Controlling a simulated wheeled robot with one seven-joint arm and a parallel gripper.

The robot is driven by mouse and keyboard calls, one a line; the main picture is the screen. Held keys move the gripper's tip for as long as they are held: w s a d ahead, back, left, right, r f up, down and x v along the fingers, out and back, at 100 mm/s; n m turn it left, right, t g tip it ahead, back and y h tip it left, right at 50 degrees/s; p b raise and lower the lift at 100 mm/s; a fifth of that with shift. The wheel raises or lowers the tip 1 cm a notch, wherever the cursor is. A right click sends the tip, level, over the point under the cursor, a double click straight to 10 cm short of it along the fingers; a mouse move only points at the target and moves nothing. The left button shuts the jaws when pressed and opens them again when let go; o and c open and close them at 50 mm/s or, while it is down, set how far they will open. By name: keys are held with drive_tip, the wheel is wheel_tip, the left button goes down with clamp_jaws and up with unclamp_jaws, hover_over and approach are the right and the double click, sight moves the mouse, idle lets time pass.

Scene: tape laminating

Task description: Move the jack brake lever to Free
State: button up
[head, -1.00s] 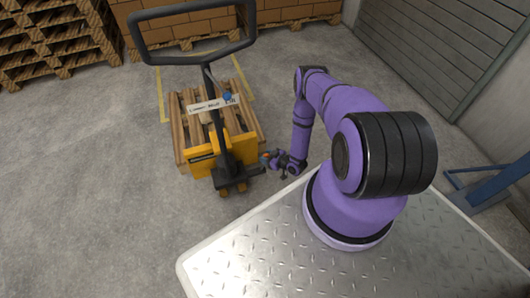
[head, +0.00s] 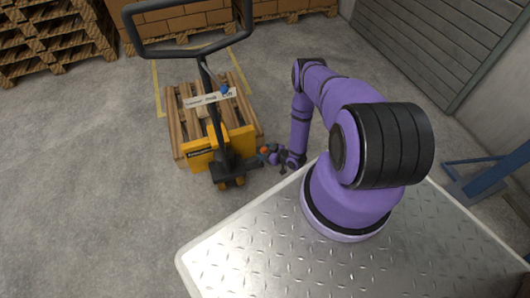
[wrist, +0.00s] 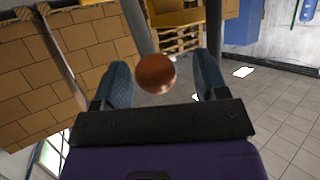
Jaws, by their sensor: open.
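The pallet jack (head: 205,155) has a yellow body and a black loop handle (head: 190,50). A small orange-red knob (head: 265,149), probably the brake lever's end, shows low at the jack's right side. In the wrist view the round orange-brown knob (wrist: 156,75) sits between my open fingers, with visible gaps on both sides. A grey rod (wrist: 136,25) runs up behind it. My gripper (head: 275,153) is beside the knob in the head view; it also shows in the wrist view (wrist: 162,78). Any Free marking is not readable.
A label plate (head: 210,98) and blue knob (head: 224,89) sit on the jack's column. A wooden pallet (head: 180,110) lies around the jack. Stacked cartons (head: 180,27) stand behind. My metal deck is at the front. Bare floor (head: 80,190) is clear at left.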

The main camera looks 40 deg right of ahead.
drive_tip(key=v, duration=1)
drive_tip(key=shift+s, duration=0.2)
